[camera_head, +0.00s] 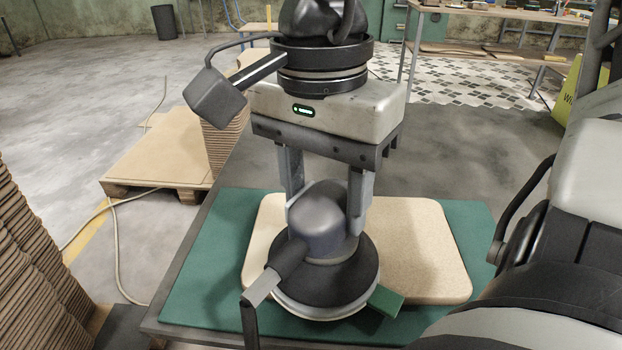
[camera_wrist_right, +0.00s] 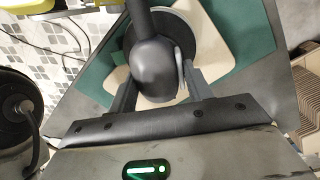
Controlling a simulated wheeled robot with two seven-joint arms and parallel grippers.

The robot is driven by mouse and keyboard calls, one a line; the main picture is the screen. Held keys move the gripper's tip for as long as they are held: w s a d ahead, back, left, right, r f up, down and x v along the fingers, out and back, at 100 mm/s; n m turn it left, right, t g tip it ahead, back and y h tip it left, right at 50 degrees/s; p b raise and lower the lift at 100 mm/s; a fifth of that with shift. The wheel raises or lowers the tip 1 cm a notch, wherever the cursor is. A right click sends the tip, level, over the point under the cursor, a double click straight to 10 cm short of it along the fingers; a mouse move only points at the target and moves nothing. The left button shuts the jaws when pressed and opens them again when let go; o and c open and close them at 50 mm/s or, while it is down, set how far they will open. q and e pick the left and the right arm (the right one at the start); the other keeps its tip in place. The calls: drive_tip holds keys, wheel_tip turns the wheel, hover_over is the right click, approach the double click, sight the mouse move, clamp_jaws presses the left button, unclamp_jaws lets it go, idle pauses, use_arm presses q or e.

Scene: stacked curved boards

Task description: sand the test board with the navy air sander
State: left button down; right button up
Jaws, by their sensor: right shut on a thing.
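The navy air sander (camera_head: 318,228) stands upright with its dark round pad (camera_head: 345,275) over the front left part of the beige test board (camera_head: 425,250). I cannot tell whether the pad touches the board. My right gripper (camera_head: 322,212) points down and is shut on the sander's rounded body, one finger on each side. In the right wrist view the sander (camera_wrist_right: 155,75) sits between the fingers, with the board (camera_wrist_right: 212,38) behind it. The pad and gripper hide part of the board. My left gripper is not in view.
The board lies on a green mat (camera_head: 210,265) on a dark table. A small green block (camera_head: 385,301) is beside the pad. Stacked curved boards (camera_head: 30,265) stand at left, more (camera_head: 222,140) on a pallet (camera_head: 155,160) behind. A yellow sign (camera_head: 570,95) is at upper right.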

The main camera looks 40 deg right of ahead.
drive_tip(key=shift+s+d, duration=0.15)
drive_tip(key=shift+s, duration=0.05)
drive_tip(key=shift+s+d, duration=1.1)
drive_tip(key=shift+s, duration=0.15)
drive_tip(key=shift+s+d, duration=0.5)
drive_tip(key=shift+s, duration=0.1)
drive_tip(key=shift+s+d+f, duration=0.1)
drive_tip(key=shift+s+d, duration=0.05)
drive_tip(key=shift+d, duration=0.05)
drive_tip(key=shift+s+d+b, duration=0.3)
drive_tip(key=shift+s+d, duration=0.05)
drive_tip(key=shift+s, duration=0.05)
drive_tip(key=shift+d, duration=0.1)
